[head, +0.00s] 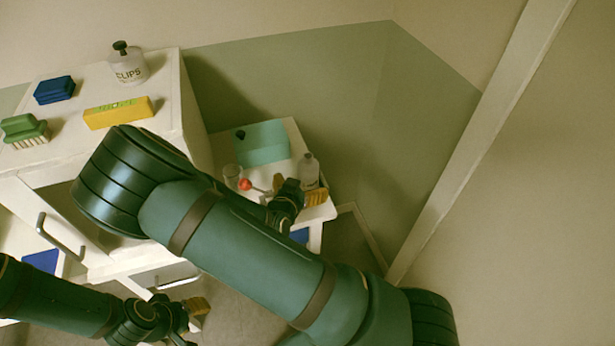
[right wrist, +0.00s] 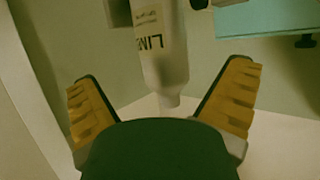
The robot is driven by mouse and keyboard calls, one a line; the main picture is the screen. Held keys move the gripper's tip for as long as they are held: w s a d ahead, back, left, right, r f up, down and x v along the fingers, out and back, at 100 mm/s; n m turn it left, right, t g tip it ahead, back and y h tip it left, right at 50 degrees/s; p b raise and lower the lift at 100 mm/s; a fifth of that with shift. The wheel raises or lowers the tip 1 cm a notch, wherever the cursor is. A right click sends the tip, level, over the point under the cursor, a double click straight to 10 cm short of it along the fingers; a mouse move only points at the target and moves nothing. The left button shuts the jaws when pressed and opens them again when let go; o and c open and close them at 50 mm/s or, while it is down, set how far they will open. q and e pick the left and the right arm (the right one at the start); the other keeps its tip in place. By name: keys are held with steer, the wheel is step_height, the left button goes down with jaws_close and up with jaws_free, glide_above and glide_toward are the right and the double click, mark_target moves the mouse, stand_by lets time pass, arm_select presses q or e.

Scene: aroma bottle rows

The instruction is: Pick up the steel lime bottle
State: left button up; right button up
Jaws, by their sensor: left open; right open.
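The pale grey bottle stands on the small white side table in the head view (head: 308,168). In the right wrist view the bottle (right wrist: 163,50) appears upside down, its label partly reading "LIM". My right gripper (head: 299,192) is open beside the bottle, with yellow finger pads. In the right wrist view the bottle shows between the two open fingers, and I cannot tell if either touches it. My left gripper (head: 193,312) is open and empty, low at the left, away from the bottle.
A wall stands behind.

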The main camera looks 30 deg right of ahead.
steer(key=x, duration=0.8)
steer(key=shift+w+b, duration=0.15)
steer(key=shift+b, duration=0.2)
steer(key=c, duration=1.4)
